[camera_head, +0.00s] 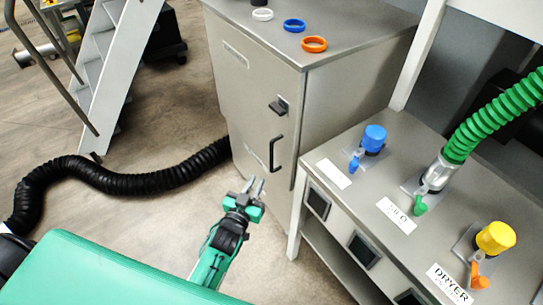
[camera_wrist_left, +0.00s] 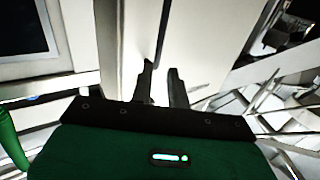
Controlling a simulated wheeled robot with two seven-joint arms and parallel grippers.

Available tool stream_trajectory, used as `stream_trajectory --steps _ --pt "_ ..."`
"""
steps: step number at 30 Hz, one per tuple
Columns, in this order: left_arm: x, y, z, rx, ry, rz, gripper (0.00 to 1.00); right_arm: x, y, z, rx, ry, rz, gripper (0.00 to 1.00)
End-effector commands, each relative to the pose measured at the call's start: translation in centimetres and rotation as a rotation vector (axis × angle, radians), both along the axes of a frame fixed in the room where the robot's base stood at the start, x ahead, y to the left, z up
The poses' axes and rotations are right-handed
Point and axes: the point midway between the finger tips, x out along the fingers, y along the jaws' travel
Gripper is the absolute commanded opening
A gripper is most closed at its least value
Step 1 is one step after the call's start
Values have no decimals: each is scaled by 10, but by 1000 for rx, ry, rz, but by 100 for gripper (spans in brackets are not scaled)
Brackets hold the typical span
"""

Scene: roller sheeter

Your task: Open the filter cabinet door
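The filter cabinet (camera_head: 350,85) is a grey metal box, and its front door (camera_head: 240,100) looks shut. A black bar handle (camera_head: 275,153) stands upright on the door's right side, with a small dark latch (camera_head: 280,105) above it. My left gripper (camera_head: 254,185) is just below and left of the handle in the head view, its two fingers apart with nothing between them. In the left wrist view its dark fingers (camera_wrist_left: 162,80) point at a pale panel, with a gap between them. My right gripper is not in view.
A counter (camera_head: 375,170) with a blue valve (camera_head: 374,138), a green hose (camera_head: 500,115) and a yellow valve (camera_head: 495,238) stands right of the cabinet. A black hose (camera_head: 110,178) lies on the floor to the left. White, blue and orange rings rest on the cabinet top.

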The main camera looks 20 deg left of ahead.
Motion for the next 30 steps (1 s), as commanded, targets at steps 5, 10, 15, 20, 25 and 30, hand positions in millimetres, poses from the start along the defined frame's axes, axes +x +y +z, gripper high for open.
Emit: stream_trajectory --steps 5,10,15,20,25,30 --pt "23 -2 1 0 0 0 17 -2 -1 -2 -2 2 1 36" --pt "53 -4 1 0 1 0 17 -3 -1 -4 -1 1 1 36" --pt "84 -7 1 -1 1 0 17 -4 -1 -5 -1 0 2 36" --pt "109 -9 0 -1 2 -1 17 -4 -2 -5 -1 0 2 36" --pt "126 -10 -1 -1 4 -1 17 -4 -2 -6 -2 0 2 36" --pt "133 -10 -1 -1 4 -1 17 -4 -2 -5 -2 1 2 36"
